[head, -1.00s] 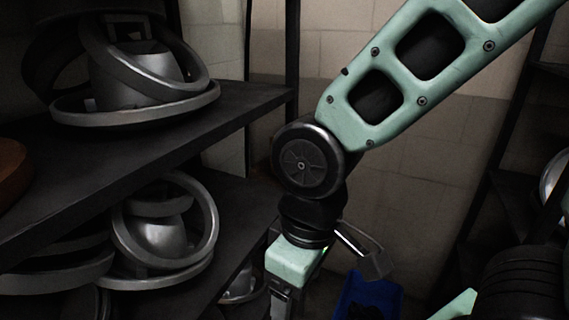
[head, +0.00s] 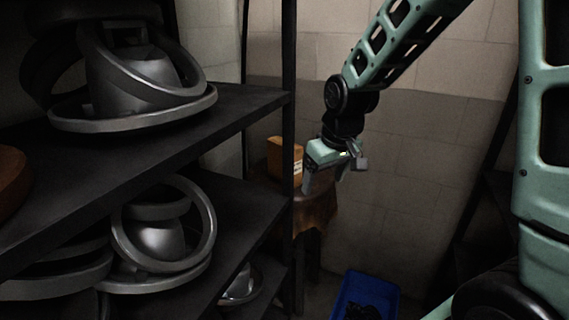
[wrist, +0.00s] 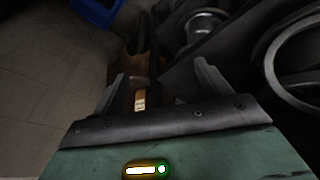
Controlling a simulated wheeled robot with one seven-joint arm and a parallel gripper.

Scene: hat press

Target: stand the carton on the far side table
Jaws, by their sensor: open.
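The carton (head: 284,157) is an orange-yellow box. It appears upright on the far side table (head: 318,200), a small brown table behind the shelf's end post, which covers part of both. In the wrist view the carton (wrist: 140,100) shows as a narrow strip with a pale label, mostly hidden by my gripper's body. My gripper (head: 322,178) is open, fingers pointing down, just right of the carton in the head view. No grip on the carton shows. In the wrist view my open gripper (wrist: 162,85) has its fingers spread wide.
A dark shelf rack (head: 160,145) with several metal hat moulds (head: 140,80) fills the left. Its end post (head: 289,60) stands in front of the side table. A blue bin (head: 366,296) sits on the floor. A block wall (head: 430,130) closes the back.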

